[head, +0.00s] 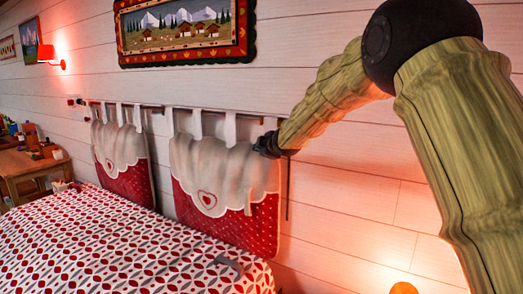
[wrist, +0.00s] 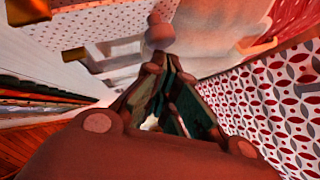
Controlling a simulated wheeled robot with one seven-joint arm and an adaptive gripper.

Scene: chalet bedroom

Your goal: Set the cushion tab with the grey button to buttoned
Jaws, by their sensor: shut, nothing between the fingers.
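Two red-and-white heart cushions hang by white tabs from a dark rod on the wall in the head view. My gripper (head: 266,146) is at the upper right of the nearer cushion (head: 215,180), by its right-hand tabs. A tab (head: 231,127) shows just left of it. My gripper's fingers (wrist: 167,65) are together and hold nothing in the wrist view. A rounded pinkish piece (wrist: 160,34) lies just beyond the fingertips; I cannot tell if it is a button. I cannot make out the grey button in the head view. My gripper hides part of the tab area.
A bed (head: 110,245) with a red-and-white patterned cover fills the lower left. The farther cushion (head: 125,165) hangs to the left. A framed picture (head: 185,28) and a red lamp (head: 50,55) are on the plank wall.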

